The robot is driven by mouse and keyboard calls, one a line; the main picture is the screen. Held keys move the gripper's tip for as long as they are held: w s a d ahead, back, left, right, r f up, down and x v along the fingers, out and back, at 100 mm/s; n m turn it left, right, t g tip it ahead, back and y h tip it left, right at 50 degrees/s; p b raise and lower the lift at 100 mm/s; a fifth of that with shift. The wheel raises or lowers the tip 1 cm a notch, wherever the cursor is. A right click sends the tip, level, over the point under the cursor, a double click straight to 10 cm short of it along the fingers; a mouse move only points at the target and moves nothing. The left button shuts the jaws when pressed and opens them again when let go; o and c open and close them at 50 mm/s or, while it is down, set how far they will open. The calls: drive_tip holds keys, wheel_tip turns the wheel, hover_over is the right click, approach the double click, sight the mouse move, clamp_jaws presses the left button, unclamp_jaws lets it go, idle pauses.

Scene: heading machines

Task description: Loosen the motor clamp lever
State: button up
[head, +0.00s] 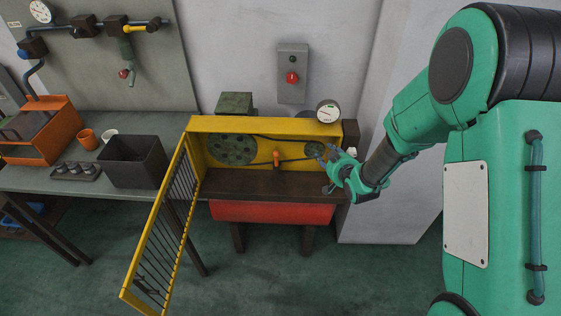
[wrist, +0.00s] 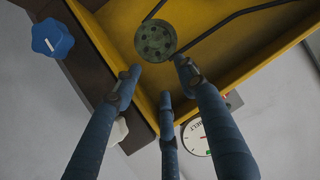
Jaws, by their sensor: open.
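The yellow belt housing (head: 215,124) stands with its barred guard (head: 165,235) swung open to the left. A large green pulley (head: 232,150) and a small pulley (head: 314,148) sit inside, with a dark belt. An orange handle (head: 277,158) stands between them. I cannot tell which part is the motor clamp lever. My gripper (head: 325,158) is at the housing's right end, its fingers spread and empty. In the wrist view, my gripper (wrist: 160,80) points toward the small pulley (wrist: 156,40).
A belt gauge (head: 328,112) tops the housing's right end. A wall box with a red button (head: 292,78) hangs behind. The left bench (head: 100,188) holds a dark bin (head: 134,162) and an orange cup (head: 87,139).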

sight(276, 161)
drive_tip(key=s+a+f+n+t+y+b, duration=0.2)
drive_tip(key=s+a+f+n+y, duration=0.1)
drive_tip(key=a+f+y, duration=0.4)
drive_tip(key=a+f, duration=0.3)
drive_tip(key=f, duration=0.1)
drive_tip(key=shift+s+t, duration=0.3)
drive_tip(key=shift+s, duration=0.1)
drive_tip(key=shift+w+a, duration=0.15)
drive_tip(key=b+x, duration=0.3)
drive_tip(key=x, duration=1)
drive_tip(key=shift+w, duration=0.2)
drive_tip(key=shift+a, duration=0.15)
drive_tip(key=shift+f, duration=0.15)
clamp_jaws()
